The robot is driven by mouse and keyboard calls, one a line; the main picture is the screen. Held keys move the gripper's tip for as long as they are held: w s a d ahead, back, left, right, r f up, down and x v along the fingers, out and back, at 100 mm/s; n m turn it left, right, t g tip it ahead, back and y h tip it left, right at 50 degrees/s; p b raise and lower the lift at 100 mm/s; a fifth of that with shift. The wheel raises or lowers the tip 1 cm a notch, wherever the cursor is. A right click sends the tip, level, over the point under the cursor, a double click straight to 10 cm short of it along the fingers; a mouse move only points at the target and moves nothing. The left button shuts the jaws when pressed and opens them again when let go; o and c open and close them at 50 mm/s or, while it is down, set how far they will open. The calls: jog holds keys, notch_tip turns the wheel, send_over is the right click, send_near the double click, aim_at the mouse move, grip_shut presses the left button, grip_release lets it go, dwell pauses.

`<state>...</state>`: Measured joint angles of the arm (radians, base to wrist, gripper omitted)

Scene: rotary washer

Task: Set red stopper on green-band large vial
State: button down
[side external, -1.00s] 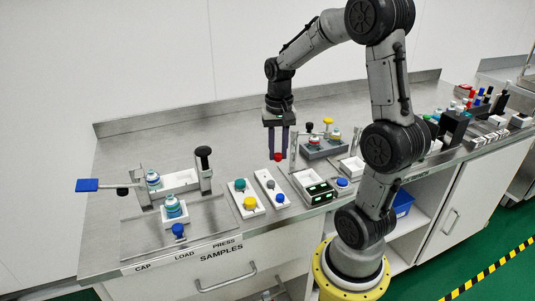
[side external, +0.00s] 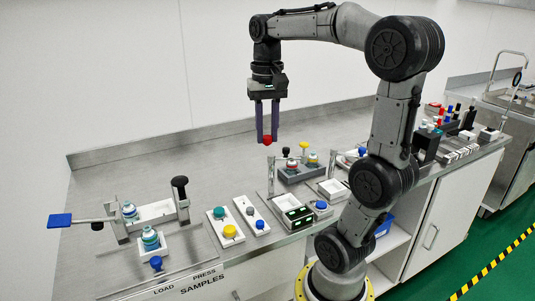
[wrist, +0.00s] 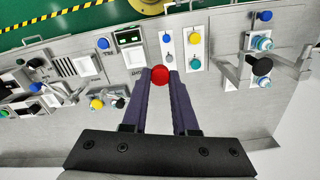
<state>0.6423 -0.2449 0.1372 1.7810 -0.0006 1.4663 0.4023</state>
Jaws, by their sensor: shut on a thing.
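My gripper (side external: 267,138) is shut on the red stopper (side external: 267,141), held at the fingertips high above the bench. In the wrist view the red stopper (wrist: 160,75) sits between the two dark fingers. Large vials with blue-green bands stand at the left station: one by the blue-handled lever (side external: 129,211) and one on a white block (side external: 150,240). More capped vials stand in a grey rack (side external: 300,172) behind the stopper trays. I cannot tell for sure which vial has the green band. The gripper is apart from all vials.
White trays hold a teal and a yellow button (side external: 230,231) and grey and blue ones (side external: 260,224). A black-knobbed post (side external: 180,187) rises at the left station. A box with green displays (side external: 297,213) stands at the front edge. The bench behind is bare.

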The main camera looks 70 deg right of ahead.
jog(key=w+a+n, duration=0.2)
jog(key=w, duration=0.7)
jog(key=n, duration=0.4)
send_over(148, 230)
notch_tip(148, 230, down, 11)
jog(key=shift+w+d+f, duration=0.1)
jog(key=shift+w+f, duration=0.05)
jog(key=shift+f, duration=0.95)
jog(key=shift+w+d+f, duration=0.1)
jog(key=shift+w+f, duration=0.05)
jog(key=shift+f, duration=1)
jog(key=shift+w+d+f, duration=0.1)
jog(key=shift+w+f, duration=0.05)
jog(key=shift+f, duration=0.95)
jog(key=shift+f, duration=0.35)
jog(key=c, duration=0.6)
grip_release()
